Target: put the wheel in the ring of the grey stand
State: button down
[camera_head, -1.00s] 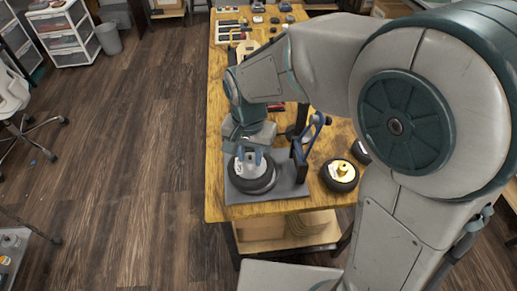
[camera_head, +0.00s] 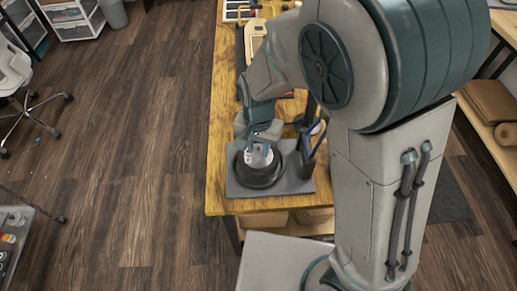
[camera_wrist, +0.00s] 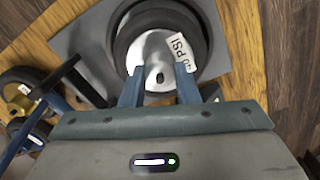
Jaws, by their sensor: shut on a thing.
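The wheel has a pale hub with a "PSI" label and a dark tyre (camera_wrist: 128,30). In the wrist view my gripper (camera_wrist: 159,78) has its two blue fingers against the hub, shut on the wheel. In the head view my gripper (camera_head: 260,150) reaches down onto the wheel from above. The grey stand (camera_head: 236,187) is a flat plate on the table, and its plate also shows in the wrist view (camera_wrist: 92,38). A dark round rim surrounds the wheel over the plate. I cannot tell whether the wheel is seated in the ring or just above it.
A dark and blue upright (camera_head: 309,140) rises at the right of the stand, close to my gripper. Other wheels (camera_wrist: 22,90) lie beyond it in the wrist view. The wooden table (camera_head: 218,130) has its left edge near the stand.

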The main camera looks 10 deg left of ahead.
aim_at(258, 150)
jog(key=shift+f, duration=0.7)
jog(key=shift+f, duration=0.15)
jog(key=c, duration=1.1)
grip_release()
notch_tip(258, 150, up, 12)
jog(key=p, duration=0.1)
jog(key=s+d+r+t, duration=0.1)
jog(key=s+d+r, duration=0.1)
jog(key=d, duration=0.9)
jog(key=s+d+r+n+t, duration=0.1)
jog(key=s+d+r, duration=0.2)
jog(key=d, duration=0.8)
jog(key=shift+s+d+n+t, duration=0.3)
jog(key=shift+s+t, duration=0.1)
jog(key=shift+s, duration=0.8)
